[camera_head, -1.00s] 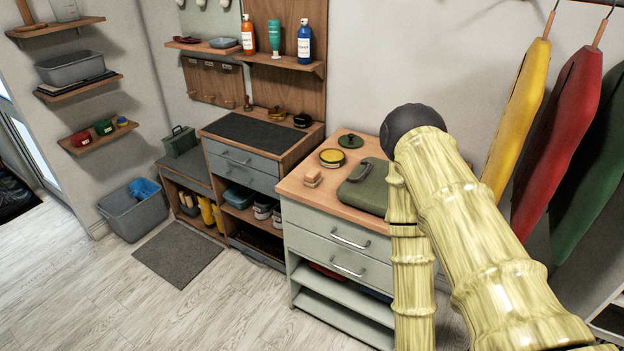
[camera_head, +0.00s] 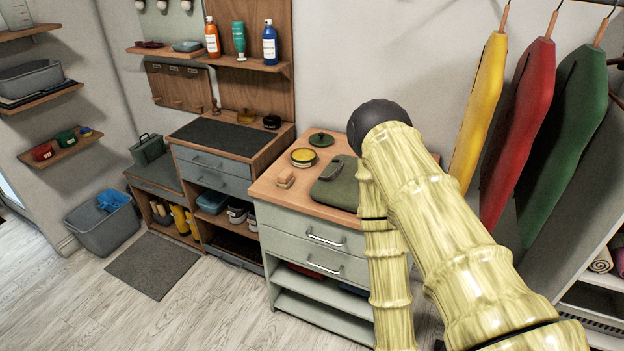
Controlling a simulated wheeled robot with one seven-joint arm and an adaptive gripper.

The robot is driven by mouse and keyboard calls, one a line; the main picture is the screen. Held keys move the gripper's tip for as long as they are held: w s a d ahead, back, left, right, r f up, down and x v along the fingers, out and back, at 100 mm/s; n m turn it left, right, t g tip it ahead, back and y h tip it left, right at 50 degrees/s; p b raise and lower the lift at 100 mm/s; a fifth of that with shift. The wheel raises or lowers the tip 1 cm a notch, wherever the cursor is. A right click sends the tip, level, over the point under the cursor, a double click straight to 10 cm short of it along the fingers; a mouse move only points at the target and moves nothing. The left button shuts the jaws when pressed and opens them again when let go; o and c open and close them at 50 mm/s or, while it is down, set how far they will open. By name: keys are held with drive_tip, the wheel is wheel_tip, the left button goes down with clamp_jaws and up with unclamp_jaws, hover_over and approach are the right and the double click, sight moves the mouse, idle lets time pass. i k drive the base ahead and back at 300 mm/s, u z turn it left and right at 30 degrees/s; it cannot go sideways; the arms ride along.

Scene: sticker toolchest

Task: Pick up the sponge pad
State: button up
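A small tan block (camera_head: 286,178), which looks like the sponge pad, lies on the wooden top of the pale green drawer cabinet (camera_head: 312,240), near its left front edge. It is small in the picture, so I cannot be sure what it is. A round yellow tin (camera_head: 303,157) stands just behind it, and a dark green case (camera_head: 338,186) lies to its right. My arm, with a bamboo-like surface, rises in front of the cabinet's right side and hides part of its top. My gripper is not in view.
Bottles stand on a wall shelf (camera_head: 244,63). Yellow, red and green long covers (camera_head: 553,140) hang at the right.

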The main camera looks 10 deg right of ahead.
sight(285, 178)
drive_tip(key=z, duration=0.05)
drive_tip(key=k, duration=0.5)
drive_tip(key=u, duration=0.9)
drive_tip(key=i, duration=1.25)
drive_tip(key=z, duration=0.45)
